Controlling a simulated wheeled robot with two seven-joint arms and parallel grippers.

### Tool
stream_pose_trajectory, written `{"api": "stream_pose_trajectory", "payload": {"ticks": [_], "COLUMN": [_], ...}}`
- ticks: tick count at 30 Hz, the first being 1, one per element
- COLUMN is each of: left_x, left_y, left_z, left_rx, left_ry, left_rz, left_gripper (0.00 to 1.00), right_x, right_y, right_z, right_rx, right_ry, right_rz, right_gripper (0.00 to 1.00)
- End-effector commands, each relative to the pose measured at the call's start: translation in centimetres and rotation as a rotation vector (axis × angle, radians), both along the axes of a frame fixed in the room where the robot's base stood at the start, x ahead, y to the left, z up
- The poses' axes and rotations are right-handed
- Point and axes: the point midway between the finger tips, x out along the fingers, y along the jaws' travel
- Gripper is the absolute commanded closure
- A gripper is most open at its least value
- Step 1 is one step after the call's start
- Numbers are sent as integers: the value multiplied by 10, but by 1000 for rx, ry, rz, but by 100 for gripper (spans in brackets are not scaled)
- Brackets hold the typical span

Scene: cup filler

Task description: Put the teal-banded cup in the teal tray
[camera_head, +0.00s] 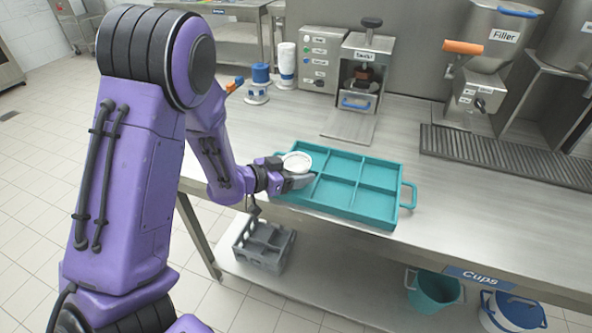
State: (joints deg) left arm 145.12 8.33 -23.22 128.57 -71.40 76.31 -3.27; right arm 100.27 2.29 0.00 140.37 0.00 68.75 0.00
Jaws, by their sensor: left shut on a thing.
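The teal tray (385,222) lies on the steel counter. It has several compartments and a handle at its right end. My left gripper (296,179) is shut on a cup with a round white top (297,161), at the tray's left end. The cup looks upright over the left compartments. The gripper hides most of its side, so I cannot make out its band or whether its base touches the tray floor. The other compartments look empty. My right gripper is not in view.
A sealer (360,75) stands behind the tray, and a filler (490,65) with an orange handle stands at the back right. A drip grate (500,158) lies right of the tray. Bottles (286,65) stand at the back. A grey crate (262,245) and buckets (434,290) sit below.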

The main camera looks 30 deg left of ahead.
Motion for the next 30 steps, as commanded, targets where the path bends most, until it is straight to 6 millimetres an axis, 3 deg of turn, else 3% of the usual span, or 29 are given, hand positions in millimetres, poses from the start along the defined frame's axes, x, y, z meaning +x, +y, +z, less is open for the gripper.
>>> {"api": "stream_pose_trajectory", "payload": {"ticks": [16, 17, 19, 30], "left_x": [0, 0, 0, -7], "left_y": [0, 0, 0, 3], "left_z": [-7, -7, -6, -5], "left_rx": [0, 0, 0, 1], "left_ry": [-1, -1, -1, 1], "left_rz": [0, 0, 0, 1], "left_gripper": [65, 26, 3, 3], "right_x": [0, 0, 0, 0], "right_y": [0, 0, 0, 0], "right_z": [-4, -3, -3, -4], "right_rx": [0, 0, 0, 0], "right_ry": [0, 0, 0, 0], "right_rz": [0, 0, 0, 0], "right_gripper": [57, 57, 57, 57]}}
